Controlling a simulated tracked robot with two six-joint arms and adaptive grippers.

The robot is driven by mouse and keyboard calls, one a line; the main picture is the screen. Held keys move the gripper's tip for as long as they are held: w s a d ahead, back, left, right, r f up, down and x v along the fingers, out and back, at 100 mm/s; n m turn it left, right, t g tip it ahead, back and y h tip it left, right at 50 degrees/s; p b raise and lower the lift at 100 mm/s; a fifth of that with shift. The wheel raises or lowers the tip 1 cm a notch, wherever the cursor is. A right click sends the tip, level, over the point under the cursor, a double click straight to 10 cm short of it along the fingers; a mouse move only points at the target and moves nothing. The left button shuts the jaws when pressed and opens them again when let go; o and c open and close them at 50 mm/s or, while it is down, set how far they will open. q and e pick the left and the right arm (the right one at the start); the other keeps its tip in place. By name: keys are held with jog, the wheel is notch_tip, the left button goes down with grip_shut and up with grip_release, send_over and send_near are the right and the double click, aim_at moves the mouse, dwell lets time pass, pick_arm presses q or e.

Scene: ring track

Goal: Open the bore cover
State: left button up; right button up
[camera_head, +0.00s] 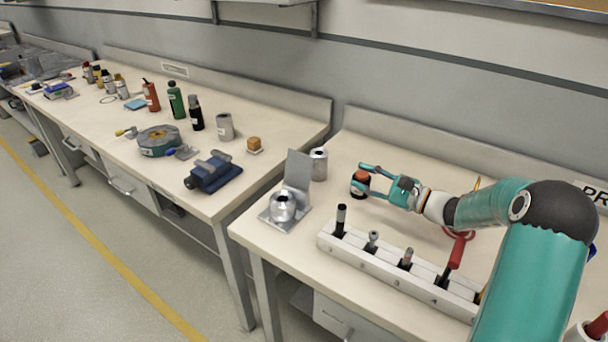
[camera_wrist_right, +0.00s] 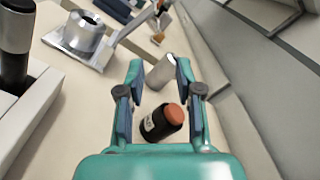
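A silver cylindrical bore block (camera_head: 283,207) stands on a metal base plate (camera_head: 270,216) at the left front of the near bench. A flat grey plate, which looks like the bore cover (camera_head: 298,172), stands upright behind it. In the right wrist view the bore (camera_wrist_right: 85,34) shows a dark open top, with the cover (camera_wrist_right: 136,24) raised beside it. My right gripper (camera_head: 362,179) is open, well to the right of the bore. Its fingers (camera_wrist_right: 160,78) are apart on either side of a dark jar with an orange-red cap (camera_wrist_right: 165,120); contact is not evident. My left gripper is out of view.
A grey can (camera_head: 319,164) stands between the cover and my right gripper. A white rack (camera_head: 385,267) with several upright tools runs along the bench front. A gap separates this bench from the left bench, which holds a blue vise (camera_head: 213,172) and bottles.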

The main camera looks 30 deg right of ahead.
aim_at(307, 157)
jog(key=x, duration=0.5)
jog(key=p+x, duration=0.1)
jog(key=x, duration=0.5)
jog(key=p+x, duration=0.1)
jog(key=x, duration=0.5)
jog(key=shift+f, duration=0.35)
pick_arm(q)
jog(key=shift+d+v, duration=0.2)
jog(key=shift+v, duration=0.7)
pick_arm(e)
grip_shut()
jog(key=shift+r, duration=0.1)
